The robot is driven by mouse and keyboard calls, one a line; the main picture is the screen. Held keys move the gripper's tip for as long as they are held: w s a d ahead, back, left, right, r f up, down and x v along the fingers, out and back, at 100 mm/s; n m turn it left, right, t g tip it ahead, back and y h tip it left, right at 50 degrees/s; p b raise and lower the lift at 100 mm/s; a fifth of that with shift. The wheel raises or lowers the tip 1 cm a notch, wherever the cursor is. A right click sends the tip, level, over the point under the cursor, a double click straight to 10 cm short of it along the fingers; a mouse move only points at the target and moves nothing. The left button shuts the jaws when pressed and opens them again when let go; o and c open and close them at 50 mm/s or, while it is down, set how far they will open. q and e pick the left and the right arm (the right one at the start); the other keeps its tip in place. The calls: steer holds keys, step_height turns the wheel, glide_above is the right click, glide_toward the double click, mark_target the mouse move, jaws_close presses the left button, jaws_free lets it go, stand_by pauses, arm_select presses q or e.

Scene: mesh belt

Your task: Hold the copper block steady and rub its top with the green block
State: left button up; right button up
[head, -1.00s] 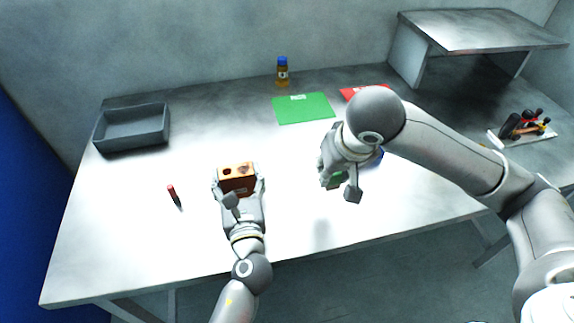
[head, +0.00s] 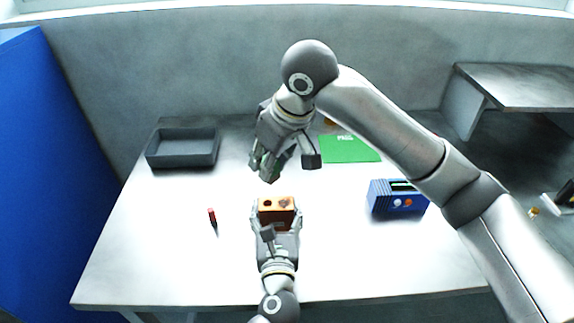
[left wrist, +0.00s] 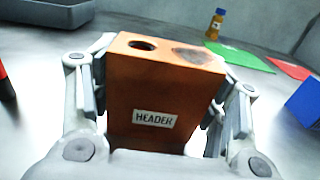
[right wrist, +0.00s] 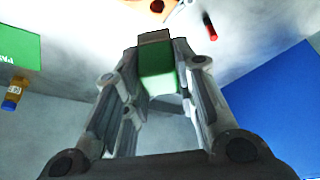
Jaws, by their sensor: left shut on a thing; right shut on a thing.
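The copper block (head: 277,219) is an orange-brown box on the table with a round hole and a dark stain on its top. In the left wrist view the copper block (left wrist: 158,95) carries a "HEADER" label. My left gripper (head: 277,222) is shut on it, a finger on each side. My right gripper (head: 270,176) is above and just behind the copper block, shut on the green block (right wrist: 158,68), which has a greyish end face. In the head view the green block is mostly hidden by the fingers. A gap shows between the two blocks.
A grey tray (head: 183,163) stands at the back left and a red marker-like stick (head: 212,217) lies left of the copper block. A green mat (head: 350,149) lies behind; a blue box with knobs (head: 396,206) stands to the right. A bottle (left wrist: 215,24) and red mat (left wrist: 289,68) show in the left wrist view.

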mark_target(270, 181)
steer(key=shift+f, duration=3.3)
steer(key=shift+d+f, duration=0.1)
steer(key=shift+f, duration=0.55)
steer(key=shift+d, duration=0.8)
steer(key=shift+c, duration=0.4)
steer(key=shift+d, duration=1.9)
arm_select(q)
steer(key=shift+d, duration=0.1)
arm_select(e)
steer(key=shift+a, duration=2.85)
steer(key=shift+d, duration=2.8)
arm_select(q)
steer(key=shift+r, duration=0.1)
arm_select(e)
steer(key=shift+a, duration=2.75)
step_height(270, 181, up, 2)
steer(key=shift+r, duration=3.1)
